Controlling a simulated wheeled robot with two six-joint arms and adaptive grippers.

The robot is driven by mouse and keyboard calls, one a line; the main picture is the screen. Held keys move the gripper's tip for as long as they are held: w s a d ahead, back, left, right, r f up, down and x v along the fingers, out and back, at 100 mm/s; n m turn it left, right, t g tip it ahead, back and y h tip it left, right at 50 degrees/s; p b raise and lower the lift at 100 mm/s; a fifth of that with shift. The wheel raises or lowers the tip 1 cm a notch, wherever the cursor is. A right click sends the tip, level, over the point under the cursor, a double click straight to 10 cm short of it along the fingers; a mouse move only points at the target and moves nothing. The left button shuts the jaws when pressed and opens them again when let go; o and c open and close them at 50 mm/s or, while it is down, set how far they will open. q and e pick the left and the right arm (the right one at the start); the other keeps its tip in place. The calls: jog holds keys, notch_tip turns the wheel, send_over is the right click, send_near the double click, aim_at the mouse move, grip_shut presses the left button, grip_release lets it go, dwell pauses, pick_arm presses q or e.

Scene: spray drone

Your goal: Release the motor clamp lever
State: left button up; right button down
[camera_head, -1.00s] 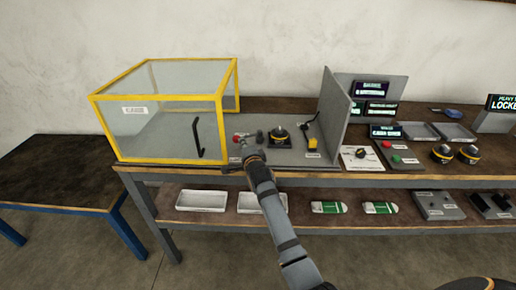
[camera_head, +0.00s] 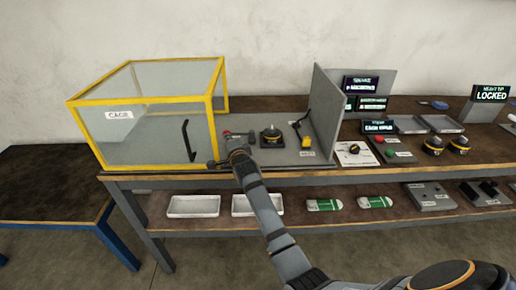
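A bent black lever or cable with a yellow block (camera_head: 306,150) lies right of the motor, against the grey panel. I cannot tell for sure which part is the clamp lever. My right gripper (camera_head: 224,155) is at the bench's front edge, left of the motor. Its fingers are small and dark, partly hidden by the wrist. My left gripper is out of view.
A yellow-framed clear cage (camera_head: 155,118) with a black handle (camera_head: 188,140) stands close left of my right gripper. A grey upright panel (camera_head: 329,112) bounds the right side. Lit signs (camera_head: 378,127), trays and knobs lie beyond it. White trays (camera_head: 194,206) are on the lower shelf.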

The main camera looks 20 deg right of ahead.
jog(key=shift+w+r, duration=0.2)
jog(key=shift+r, duration=0.5)
jog(key=shift+w, duration=0.15)
jog(key=shift+f, duration=0.1)
jog(key=shift+s+f, duration=0.15)
jog(key=shift+s, duration=0.25)
jog(key=s, duration=0.7)
jog(key=shift+a, duration=0.2)
